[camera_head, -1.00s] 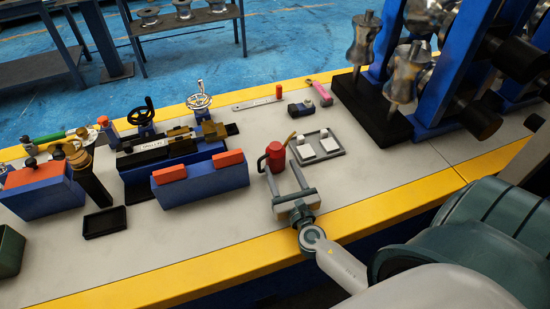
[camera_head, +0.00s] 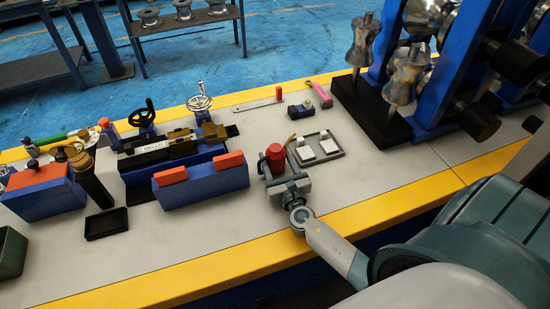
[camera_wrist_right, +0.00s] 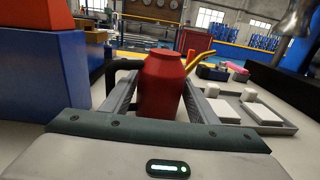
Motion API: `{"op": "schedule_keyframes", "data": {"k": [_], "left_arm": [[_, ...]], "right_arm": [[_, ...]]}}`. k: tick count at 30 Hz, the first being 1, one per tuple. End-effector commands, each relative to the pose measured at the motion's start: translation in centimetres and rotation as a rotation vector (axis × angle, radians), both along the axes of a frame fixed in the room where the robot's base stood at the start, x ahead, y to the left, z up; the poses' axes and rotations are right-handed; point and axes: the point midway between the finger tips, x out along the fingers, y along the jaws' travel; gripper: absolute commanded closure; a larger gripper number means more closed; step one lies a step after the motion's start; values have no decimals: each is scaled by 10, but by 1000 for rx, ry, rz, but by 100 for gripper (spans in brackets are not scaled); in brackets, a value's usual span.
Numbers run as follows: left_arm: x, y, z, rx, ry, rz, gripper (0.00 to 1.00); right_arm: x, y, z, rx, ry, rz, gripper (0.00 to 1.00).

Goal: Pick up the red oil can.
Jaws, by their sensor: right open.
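The red oil can (camera_head: 275,153) stands upright on the grey bench top, just right of the blue block with orange pads. Its yellow spout points right in the right wrist view, where the can (camera_wrist_right: 162,85) fills the middle and its dark handle is at the left. My right gripper (camera_head: 276,168) is low at the bench, its fingers reaching either side of the can. In the right wrist view the open fingers (camera_wrist_right: 160,100) flank the can; I cannot tell whether they touch it. My left gripper is not in view.
A grey tray with white pieces (camera_head: 342,153) lies right of the can. The blue block (camera_head: 205,184) stands close on the left. A black tray (camera_head: 105,223) lies further left. A dark blue device (camera_head: 300,110) and tall roller stands (camera_head: 445,90) are behind and right.

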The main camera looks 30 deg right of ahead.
Motion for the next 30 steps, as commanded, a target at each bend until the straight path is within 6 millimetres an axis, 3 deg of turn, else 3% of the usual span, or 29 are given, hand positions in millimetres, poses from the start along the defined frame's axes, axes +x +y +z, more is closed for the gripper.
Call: {"op": "schedule_keyframes", "data": {"k": [12,13,17,30], "left_arm": [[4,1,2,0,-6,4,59],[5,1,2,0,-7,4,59],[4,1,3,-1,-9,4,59],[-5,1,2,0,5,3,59]], "right_arm": [[0,0,-1,0,1,0,46],[0,0,-1,0,1,0,48],[-1,0,-1,0,1,0,80],[0,0,4,1,-1,0,81]]}}
